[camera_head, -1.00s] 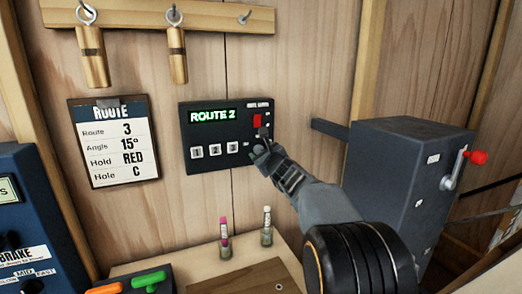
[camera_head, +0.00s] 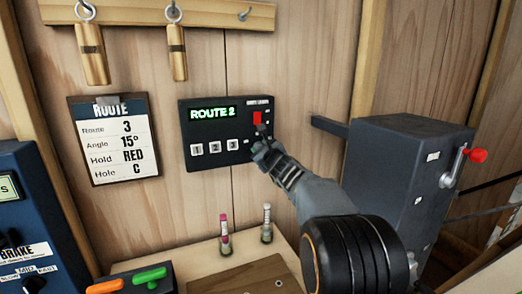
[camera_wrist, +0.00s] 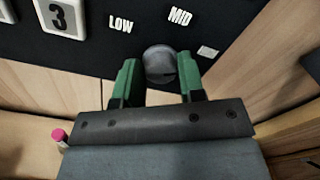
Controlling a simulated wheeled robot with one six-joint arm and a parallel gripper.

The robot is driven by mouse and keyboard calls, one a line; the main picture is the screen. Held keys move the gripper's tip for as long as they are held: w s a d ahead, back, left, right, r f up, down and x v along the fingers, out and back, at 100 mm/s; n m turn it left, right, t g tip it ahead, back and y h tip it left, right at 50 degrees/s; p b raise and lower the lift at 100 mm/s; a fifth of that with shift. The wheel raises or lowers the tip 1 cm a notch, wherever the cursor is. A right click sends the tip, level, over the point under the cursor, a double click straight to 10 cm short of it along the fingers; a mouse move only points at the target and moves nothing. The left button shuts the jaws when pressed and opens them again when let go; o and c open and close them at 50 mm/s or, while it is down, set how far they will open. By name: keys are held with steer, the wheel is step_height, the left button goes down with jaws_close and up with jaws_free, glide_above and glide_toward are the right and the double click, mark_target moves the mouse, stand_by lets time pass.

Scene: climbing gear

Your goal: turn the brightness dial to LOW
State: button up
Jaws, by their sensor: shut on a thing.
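The dark control panel (camera_head: 187,160) on the wooden wall has a green "ROUTE 2" display, buttons 1, 2 and 3, and a red switch (camera_head: 257,118). My gripper (camera_head: 262,144) is at the panel's lower right and hides the dial in the head view. In the wrist view, the round grey brightness dial (camera_wrist: 159,62) sits between the green fingertips of my gripper (camera_wrist: 158,66), which are shut on its sides. The LOW label (camera_wrist: 120,25) is up-left of the dial, and MID (camera_wrist: 180,16) is up-right. A third small label (camera_wrist: 207,51) is unreadable. I cannot tell where the dial points.
A route card (camera_head: 113,140) hangs left of the panel, below two hanging brass-coloured cylinders. Two small vials (camera_head: 266,225) stand on the wooden ledge below. A dark box with a red-knobbed lever (camera_head: 476,156) stands close on the right of my arm.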

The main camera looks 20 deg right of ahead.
steer(key=shift+f+n+b, duration=0.15)
steer(key=shift+n+b, duration=0.15)
steer(key=shift+b, duration=0.25)
steer(key=shift+f+n+b, duration=0.2)
steer(key=shift+n+b, duration=9.25)
steer(key=shift+n, duration=2.35)
steer(key=o, duration=0.9)
steer(key=s+b, duration=0.4)
steer(key=s, duration=0.9)
steer(key=shift+s+b, duration=0.4)
